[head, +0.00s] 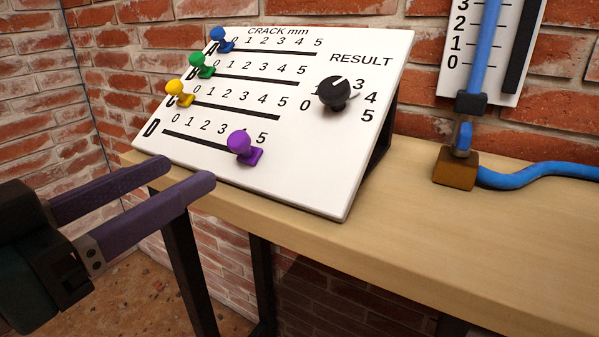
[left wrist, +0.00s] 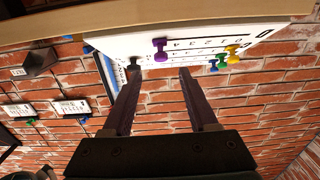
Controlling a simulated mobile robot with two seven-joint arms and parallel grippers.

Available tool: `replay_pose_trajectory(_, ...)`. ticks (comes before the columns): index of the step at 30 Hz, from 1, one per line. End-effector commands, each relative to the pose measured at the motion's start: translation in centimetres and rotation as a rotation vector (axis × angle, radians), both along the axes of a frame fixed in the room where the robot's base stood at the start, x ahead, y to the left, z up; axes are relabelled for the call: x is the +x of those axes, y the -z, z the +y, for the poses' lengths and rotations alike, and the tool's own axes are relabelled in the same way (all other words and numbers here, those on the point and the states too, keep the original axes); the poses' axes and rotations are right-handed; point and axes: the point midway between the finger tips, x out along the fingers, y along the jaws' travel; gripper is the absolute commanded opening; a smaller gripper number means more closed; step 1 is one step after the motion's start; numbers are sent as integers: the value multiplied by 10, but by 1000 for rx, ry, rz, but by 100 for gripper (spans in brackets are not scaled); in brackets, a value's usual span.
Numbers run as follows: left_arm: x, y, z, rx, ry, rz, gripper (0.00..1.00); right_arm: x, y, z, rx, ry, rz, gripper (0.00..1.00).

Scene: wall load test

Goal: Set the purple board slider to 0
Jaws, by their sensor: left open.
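The purple slider (head: 241,145) is a round knob on row D of the white sloped board (head: 300,185). It sits toward the right end of its slot, between the 3 and the 5, covering the 4. The 0 of row D is near the left end. My left gripper (head: 185,175) is open and empty, in front of the board's lower left edge, apart from the slider. In the left wrist view the purple slider (left wrist: 160,45) shows above and between the two fingers (left wrist: 160,72). My right gripper is in neither view.
Blue, green and yellow sliders (head: 178,91) sit at the left ends of rows A, B and C. A black dial (head: 335,92) is at the board's right. The wooden table (head: 440,245) has a blue hose (head: 540,173) at right. A brick wall stands behind.

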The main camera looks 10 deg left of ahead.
Motion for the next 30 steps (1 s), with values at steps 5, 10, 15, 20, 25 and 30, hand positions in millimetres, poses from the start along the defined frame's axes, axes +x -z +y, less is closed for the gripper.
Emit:
replay_pose_trajectory(5,14,-2,-5,-3,1,-8,59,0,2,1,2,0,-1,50)
replay_pose_trajectory(10,41,-1,-15,-3,1,-8,59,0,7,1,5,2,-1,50)
replay_pose_trajectory(15,68,-1,-24,-3,1,-8,59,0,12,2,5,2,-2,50)
replay_pose_trajectory(20,85,-1,-31,-2,1,-5,59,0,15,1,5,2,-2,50)
replay_pose_trajectory(25,92,-1,-34,-1,2,-3,59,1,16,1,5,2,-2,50)
replay_pose_trajectory(30,92,-1,-34,-1,2,-2,59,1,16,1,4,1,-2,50)
